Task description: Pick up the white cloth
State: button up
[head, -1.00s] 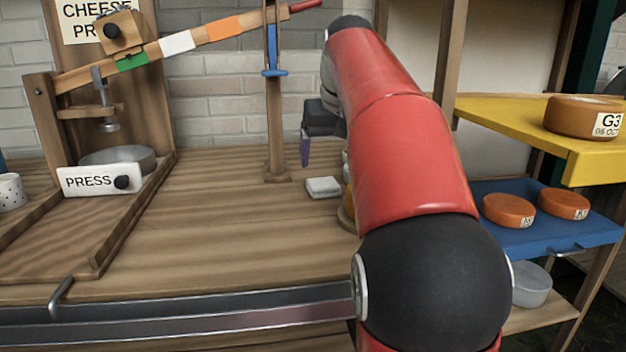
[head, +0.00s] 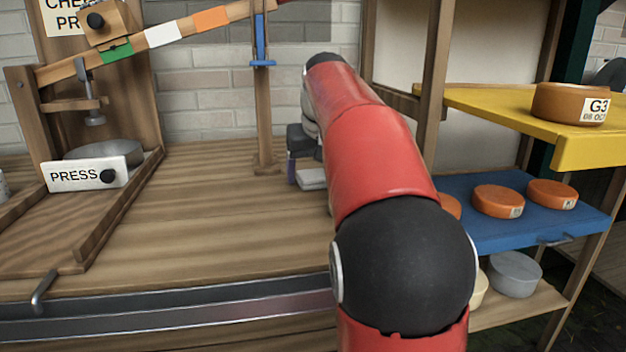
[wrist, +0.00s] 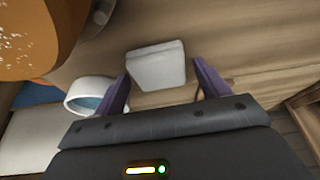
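The white cloth (head: 311,179) is a small folded pad lying on the wooden bench, partly hidden by my red arm in the head view. In the wrist view the cloth (wrist: 156,66) lies just ahead of my gripper, roughly between the lines of its two fingers. My gripper (wrist: 158,84) is open, with its purple fingers spread apart and nothing held between them. In the head view only a dark part of the gripper and one purple finger (head: 291,168) show, close by the cloth's left side. I cannot tell whether a finger touches the cloth.
A wooden post (head: 264,100) stands just left of the cloth. In the wrist view a white ring-shaped container (wrist: 90,95) and a large orange cheese (wrist: 35,35) are at the left. The cheese press (head: 105,152) is on the left. The bench's middle is clear.

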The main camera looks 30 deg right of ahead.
aim_at(314, 174)
jog(key=c, duration=0.8)
notch_tip(314, 174, up, 10)
jog(key=p, duration=0.3)
